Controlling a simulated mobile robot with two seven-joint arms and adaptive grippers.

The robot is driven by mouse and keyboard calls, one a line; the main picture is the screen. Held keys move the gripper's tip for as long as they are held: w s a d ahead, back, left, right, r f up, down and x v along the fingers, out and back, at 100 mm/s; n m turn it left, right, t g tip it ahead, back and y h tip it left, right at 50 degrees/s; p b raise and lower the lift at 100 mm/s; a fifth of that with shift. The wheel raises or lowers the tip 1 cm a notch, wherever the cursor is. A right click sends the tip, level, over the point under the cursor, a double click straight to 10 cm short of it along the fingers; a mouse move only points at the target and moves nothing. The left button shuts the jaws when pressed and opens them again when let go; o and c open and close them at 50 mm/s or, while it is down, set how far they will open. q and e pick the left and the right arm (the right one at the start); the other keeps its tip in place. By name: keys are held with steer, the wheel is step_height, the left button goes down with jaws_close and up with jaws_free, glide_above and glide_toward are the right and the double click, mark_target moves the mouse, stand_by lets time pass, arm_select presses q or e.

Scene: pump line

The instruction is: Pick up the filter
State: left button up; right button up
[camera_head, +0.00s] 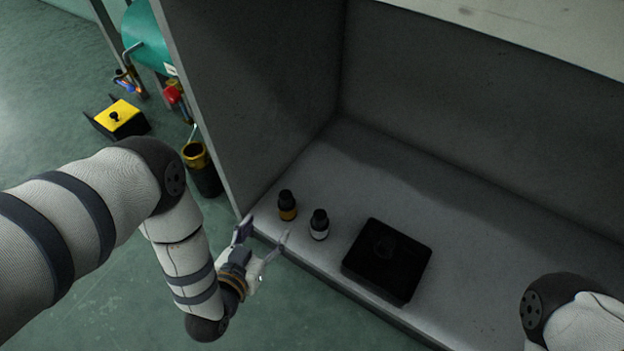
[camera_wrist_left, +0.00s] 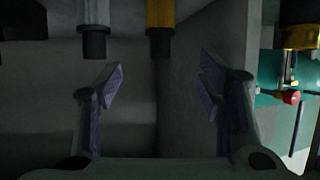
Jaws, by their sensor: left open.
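Two small dark-capped cylinders stand on the grey shelf (camera_head: 465,285). One has a yellow body (camera_head: 287,214), the other a white body (camera_head: 319,235). I cannot tell which one is the filter. My left gripper (camera_head: 264,238) is open and empty at the shelf's front edge, just short of both cylinders. In the left wrist view the picture seems upside down. There the yellow cylinder (camera_wrist_left: 160,14) lies beyond the gap between the open fingers (camera_wrist_left: 160,75), and the white one (camera_wrist_left: 94,14) lies beyond the left finger. My right gripper is out of view.
A black box (camera_head: 387,265) sits on the shelf right of the white cylinder. A grey side wall (camera_head: 245,90) bounds the shelf on the left. A yellow-topped box (camera_head: 121,118), a black bin with a yellow rim (camera_head: 203,175) and a teal tank (camera_head: 148,38) stand outside.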

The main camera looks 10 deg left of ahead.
mark_target(284, 203)
arm_select(q)
steer(key=b+x, duration=0.6)
steer(key=x, duration=0.5)
steer(key=shift+w, duration=0.25)
steer(key=shift+w+r, duration=0.1)
steer(key=shift+w, duration=0.15)
steer(key=shift+r, duration=0.1)
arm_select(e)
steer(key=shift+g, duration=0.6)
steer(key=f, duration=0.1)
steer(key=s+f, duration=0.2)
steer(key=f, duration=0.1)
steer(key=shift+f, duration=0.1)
arm_select(q)
steer(key=c, duration=1.5)
